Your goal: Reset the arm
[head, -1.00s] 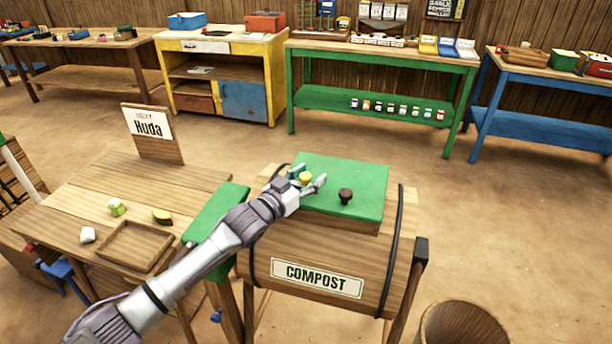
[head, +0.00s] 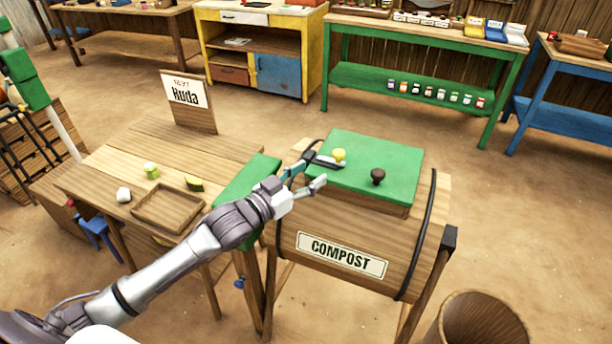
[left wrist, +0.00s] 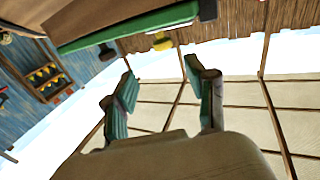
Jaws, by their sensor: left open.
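My left gripper (head: 327,172) is open and empty at the near left edge of the green lid (head: 400,155) on the wooden compost barrel (head: 295,228). My right gripper is not in view.
A round bin (head: 478,305) stands at lower right.

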